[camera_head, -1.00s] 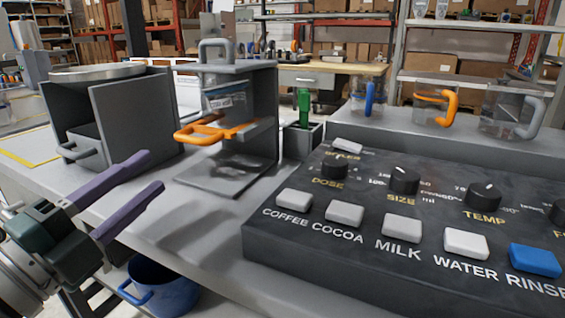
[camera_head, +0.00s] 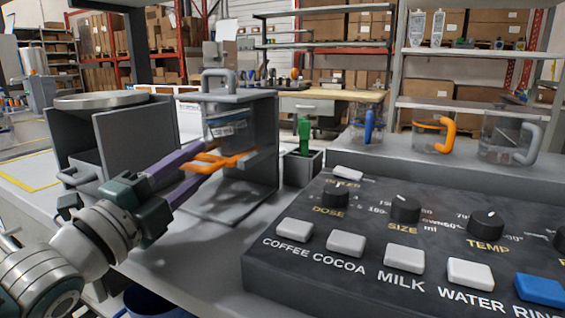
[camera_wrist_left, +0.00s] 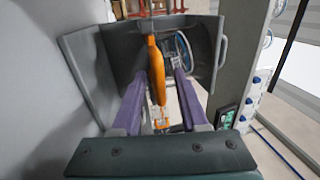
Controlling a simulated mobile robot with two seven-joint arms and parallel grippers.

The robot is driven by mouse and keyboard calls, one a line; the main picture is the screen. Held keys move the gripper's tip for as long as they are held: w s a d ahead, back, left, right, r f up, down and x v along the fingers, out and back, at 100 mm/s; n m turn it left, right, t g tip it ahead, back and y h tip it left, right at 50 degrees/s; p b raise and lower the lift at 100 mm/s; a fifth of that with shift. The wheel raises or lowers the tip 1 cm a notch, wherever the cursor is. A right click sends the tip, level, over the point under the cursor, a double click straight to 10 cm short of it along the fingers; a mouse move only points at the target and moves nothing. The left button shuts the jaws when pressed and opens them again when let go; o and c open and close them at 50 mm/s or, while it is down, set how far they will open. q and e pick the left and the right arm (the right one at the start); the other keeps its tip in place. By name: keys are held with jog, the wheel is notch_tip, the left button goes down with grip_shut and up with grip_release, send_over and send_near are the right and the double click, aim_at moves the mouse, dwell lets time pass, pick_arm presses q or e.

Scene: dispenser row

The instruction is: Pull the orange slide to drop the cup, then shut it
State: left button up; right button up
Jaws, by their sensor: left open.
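The orange slide (camera_head: 222,161) sticks out of the front of the grey dispenser (camera_head: 262,150), its handle toward the left. A clear cup with a white label (camera_head: 226,127) stands inside the dispenser above the slide. My left gripper (camera_head: 208,158) is open, with its purple fingers at the slide's handle. In the left wrist view the orange handle (camera_wrist_left: 156,70) lies between the two open fingers (camera_wrist_left: 160,85), with a visible gap at least on the right. The blue-rimmed cup (camera_wrist_left: 183,48) shows beyond the right finger. My right gripper is not in view.
A grey open box with a round lid (camera_head: 100,99) stands left of the dispenser. A small holder with a green handle (camera_head: 303,135) is to its right. A button panel (camera_head: 400,235) fills the front right, with several clear mugs on a ledge behind it.

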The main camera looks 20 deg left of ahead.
pick_arm(q)
grip_shut()
jog(key=shift+r, duration=0.2)
dwell(1.1)
